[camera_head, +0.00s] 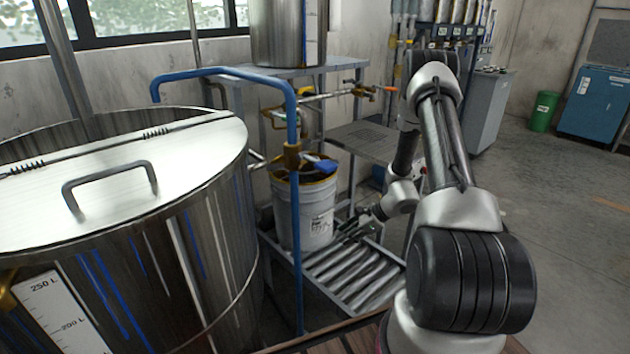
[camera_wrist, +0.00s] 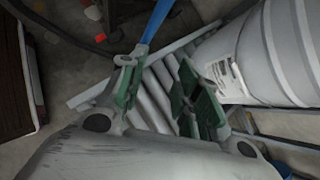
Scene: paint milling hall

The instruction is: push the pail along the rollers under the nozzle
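The white pail (camera_head: 303,212) stands upright on the roller track (camera_head: 345,275), with a label on its side and yellow-brown around its rim. Something blue shows at its top. My gripper (camera_head: 357,226) is low beside the pail's right side, over the rollers. In the wrist view my gripper (camera_wrist: 162,82) is open and empty, its green-padded fingers apart above the rollers (camera_wrist: 158,92). The pail (camera_wrist: 275,55) is beside the right finger; I cannot tell whether they touch. A pipe with a brass-coloured valve (camera_head: 300,122) hangs above the pail; which end is the nozzle is unclear.
A large steel tank (camera_head: 215,235) with a handled lid fills the left. A blue pipe (camera_head: 296,235) rises in front of the pail. A steel vessel (camera_head: 287,30) stands on a frame behind. A green bin (camera_head: 543,111) and blue cabinet (camera_head: 597,103) stand far right; the floor there is mostly clear.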

